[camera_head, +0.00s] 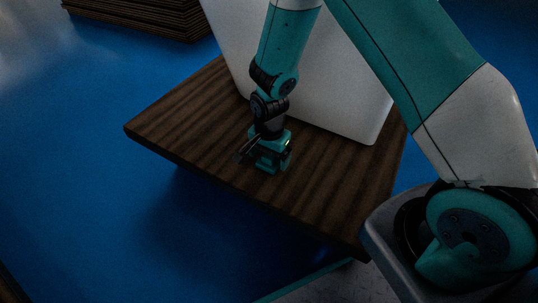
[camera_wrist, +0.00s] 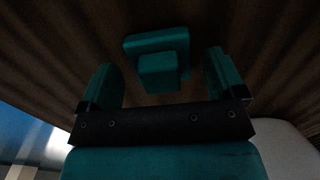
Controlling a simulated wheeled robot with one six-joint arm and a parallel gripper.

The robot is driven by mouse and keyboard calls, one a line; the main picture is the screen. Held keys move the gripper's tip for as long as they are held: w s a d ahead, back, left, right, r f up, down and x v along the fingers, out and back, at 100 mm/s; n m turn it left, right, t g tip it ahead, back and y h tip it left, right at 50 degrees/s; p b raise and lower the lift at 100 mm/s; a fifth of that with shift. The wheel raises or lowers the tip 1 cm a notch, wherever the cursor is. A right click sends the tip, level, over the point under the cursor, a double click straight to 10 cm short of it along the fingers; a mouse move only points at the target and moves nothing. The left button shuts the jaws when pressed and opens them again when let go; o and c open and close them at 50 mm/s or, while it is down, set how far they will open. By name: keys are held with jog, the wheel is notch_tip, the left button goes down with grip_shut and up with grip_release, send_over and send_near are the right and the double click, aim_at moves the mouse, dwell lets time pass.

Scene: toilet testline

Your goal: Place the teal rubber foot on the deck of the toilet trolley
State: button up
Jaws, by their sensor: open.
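The teal rubber foot (camera_wrist: 158,70) is a stepped block at the upper middle of the wrist view. It sits against the dark brown wood-grain deck (camera_head: 185,125) of the trolley. My gripper (camera_wrist: 160,62) is open, one teal finger on each side of the foot, with a visible gap on both sides. The foot lies at and a little beyond the fingertips. In the head view my gripper (camera_head: 267,160) is low over the deck's near part. There the foot cannot be told apart from the teal gripper.
A large white toilet part (camera_head: 335,105) stands on the deck just behind my gripper. The deck's near edge is close in front, with blue floor (camera_head: 90,215) beyond. A stack of brown boards (camera_head: 140,15) lies at the upper left. The deck's left part is bare.

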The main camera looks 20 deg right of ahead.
jog(key=s+a+r+n+y+p, duration=0.1)
jog(key=s+r+n+p, duration=0.15)
jog(key=r, duration=0.65)
jog(key=s+a+r+n+y+p, duration=0.1)
jog(key=s+a+r+n+p, duration=0.15)
jog(key=r, duration=0.65)
jog(key=s+a+r+n+p, duration=0.1)
jog(key=s+r+n+p, duration=0.15)
jog(key=r, duration=0.75)
jog(key=s+a+r+n+y, duration=0.1)
jog(key=s+r+n+y, duration=0.1)
jog(key=s+r+n, duration=0.7)
jog(key=s+n, duration=0.1)
jog(key=s, duration=0.3)
jog(key=shift+s+r+b, duration=0.15)
jog(key=shift+r+b, duration=0.1)
jog(key=shift+b, duration=0.05)
jog(key=shift+n, duration=0.25)
